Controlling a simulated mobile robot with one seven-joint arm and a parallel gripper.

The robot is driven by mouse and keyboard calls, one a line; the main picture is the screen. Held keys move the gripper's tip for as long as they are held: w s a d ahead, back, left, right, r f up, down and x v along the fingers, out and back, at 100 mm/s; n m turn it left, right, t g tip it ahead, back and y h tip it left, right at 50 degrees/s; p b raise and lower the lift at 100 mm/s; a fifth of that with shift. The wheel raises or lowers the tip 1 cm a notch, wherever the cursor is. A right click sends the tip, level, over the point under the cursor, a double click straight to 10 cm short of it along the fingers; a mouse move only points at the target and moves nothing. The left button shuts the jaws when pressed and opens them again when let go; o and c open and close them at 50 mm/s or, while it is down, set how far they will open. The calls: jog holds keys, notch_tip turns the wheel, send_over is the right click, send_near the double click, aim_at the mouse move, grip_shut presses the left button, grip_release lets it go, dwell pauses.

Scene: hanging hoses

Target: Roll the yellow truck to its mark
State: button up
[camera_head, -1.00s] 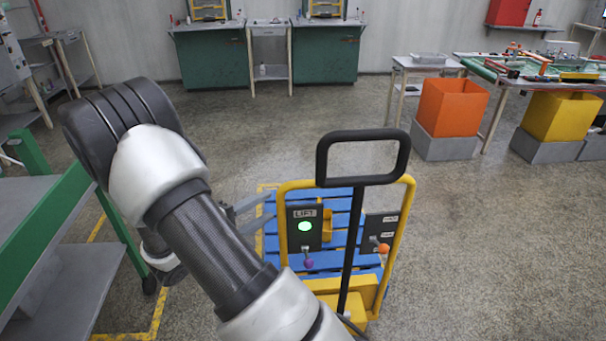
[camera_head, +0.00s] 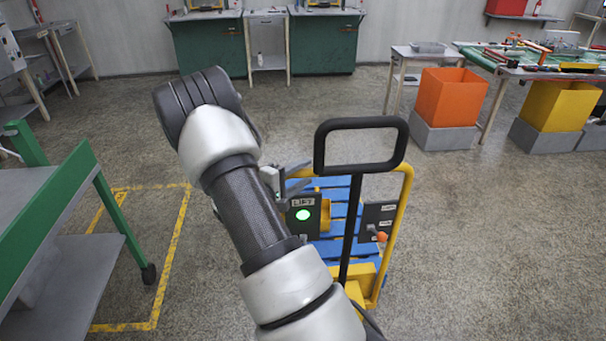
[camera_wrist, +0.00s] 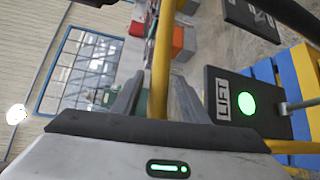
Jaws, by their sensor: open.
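The yellow truck (camera_head: 403,225) has a yellow tube frame, a black loop handle (camera_head: 362,122) and a blue slatted platform or pallet (camera_head: 338,205) beyond the frame. A yellow-outlined rectangle on the floor (camera_head: 170,250), apparently the mark, lies to the left of the truck; its floor is bare where visible. My gripper (camera_head: 292,178) is at the frame's upper left, fingers pointing right. In the wrist view, my gripper (camera_wrist: 156,98) is open, with the yellow frame post (camera_wrist: 163,60) showing between its fingers. Contact cannot be told. My arm hides the truck's lower left.
A LIFT panel with a green light (camera_head: 303,214) and a panel with an orange-knobbed lever (camera_head: 380,236) sit on the frame. Orange (camera_head: 450,97) and yellow bins stand far right. The floor behind is clear.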

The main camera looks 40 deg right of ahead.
jog(key=shift+d, duration=0.1)
grip_shut()
jog(key=shift+w, duration=0.1)
